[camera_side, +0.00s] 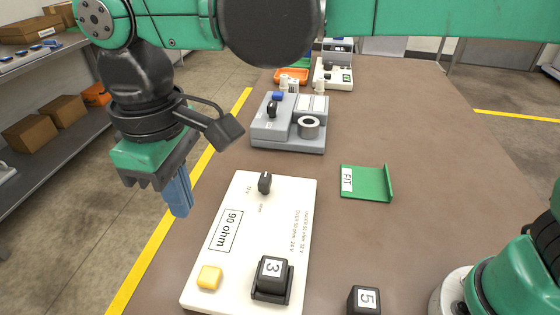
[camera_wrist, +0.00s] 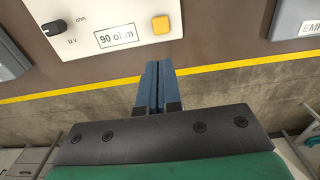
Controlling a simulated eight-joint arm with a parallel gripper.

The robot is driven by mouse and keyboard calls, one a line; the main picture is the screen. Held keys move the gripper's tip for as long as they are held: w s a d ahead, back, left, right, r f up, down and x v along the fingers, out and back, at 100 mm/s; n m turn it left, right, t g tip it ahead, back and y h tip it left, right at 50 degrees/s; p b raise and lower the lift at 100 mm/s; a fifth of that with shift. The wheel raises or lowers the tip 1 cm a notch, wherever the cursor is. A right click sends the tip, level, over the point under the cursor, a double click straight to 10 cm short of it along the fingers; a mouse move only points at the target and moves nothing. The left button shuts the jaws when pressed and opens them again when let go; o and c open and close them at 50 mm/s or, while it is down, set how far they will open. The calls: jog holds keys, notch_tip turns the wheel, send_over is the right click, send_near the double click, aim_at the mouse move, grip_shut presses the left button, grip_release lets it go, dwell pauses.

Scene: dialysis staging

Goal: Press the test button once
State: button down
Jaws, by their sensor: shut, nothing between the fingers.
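The test button is most likely the yellow square button (camera_side: 209,278) at the near left corner of the white panel (camera_side: 200,299); it also shows in the wrist view (camera_wrist: 161,25). The panel carries a "90 ohm" label (camera_side: 226,230), a black knob (camera_side: 265,182) and a black block marked 3 (camera_side: 271,272) in a dark holder. My gripper (camera_side: 180,207) is shut and empty, its blue fingers together. It hangs above and to the left of the panel's left edge, apart from the button. In the wrist view the fingertips (camera_wrist: 158,66) are just below the panel edge, beneath the button.
A black block marked 5 (camera_side: 364,300) stands right of the panel. A green "FIT" tray (camera_side: 372,184) lies farther back. A grey device (camera_side: 290,136) with a ring stands behind the panel. An orange tray (camera_side: 291,75) is at the far end. The table's right middle is clear.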

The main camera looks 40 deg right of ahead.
aim_at(208, 274)
notch_tip(208, 274, down, 14)
jog(key=shift+r, duration=0.1)
dwell(0.4)
jog(key=shift+f, duration=1)
notch_tip(208, 274, up, 14)
jog(key=shift+r, duration=0.15)
dwell(0.5)
